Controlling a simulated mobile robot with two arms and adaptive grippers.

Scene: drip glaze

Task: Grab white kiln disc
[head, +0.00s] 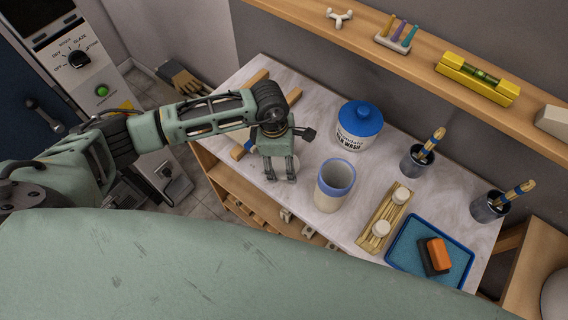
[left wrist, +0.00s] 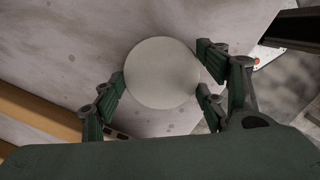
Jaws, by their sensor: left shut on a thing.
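The white kiln disc (left wrist: 162,73) is a round, pale, flat disc between my left gripper's fingers in the left wrist view. My left gripper (left wrist: 160,88) is shut on it, with green ribbed finger pads at both its sides. In the head view my left gripper (head: 282,178) points down over the left part of the marble worktop (head: 310,105). The disc is mostly hidden behind the fingers there. I cannot tell whether the disc touches the worktop. My right gripper is not in view.
A blue-rimmed cup (head: 334,188) stands just right of the left gripper. A blue-lidded jar (head: 359,126), two brush pots (head: 417,160), a wooden rack (head: 384,217) and a blue tray (head: 400,249) stand further right. Wooden bars (head: 255,82) lie behind the arm.

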